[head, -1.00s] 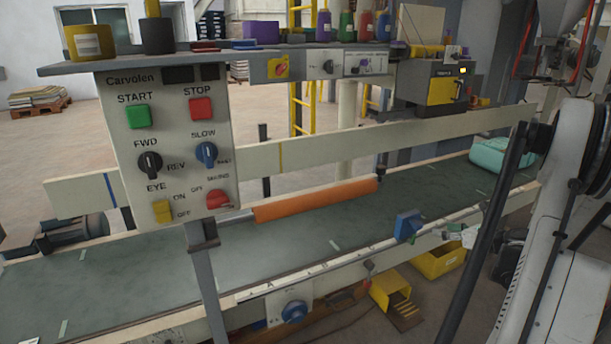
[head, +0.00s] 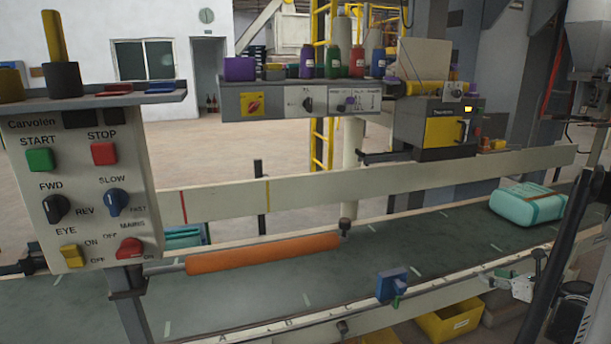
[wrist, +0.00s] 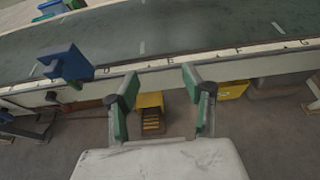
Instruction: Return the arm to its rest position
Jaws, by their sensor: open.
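My gripper (wrist: 158,75) shows in the wrist view with its two green-padded fingers apart and nothing between them. It is in front of the conveyor's near side rail (wrist: 225,66), which carries printed letters. The fingers look clear of the rail, though the exact gap is hard to judge. A blue block-like fitting (wrist: 66,62) on the rail is to the left of the fingers; it also shows in the head view (head: 392,284). In the head view I cannot clearly make out the fingers.
The conveyor belt (head: 440,240) carries a turquoise bundle (head: 527,204) at the right. An orange roller (head: 262,252) lies across the belt. A control panel (head: 82,190) stands at the left.

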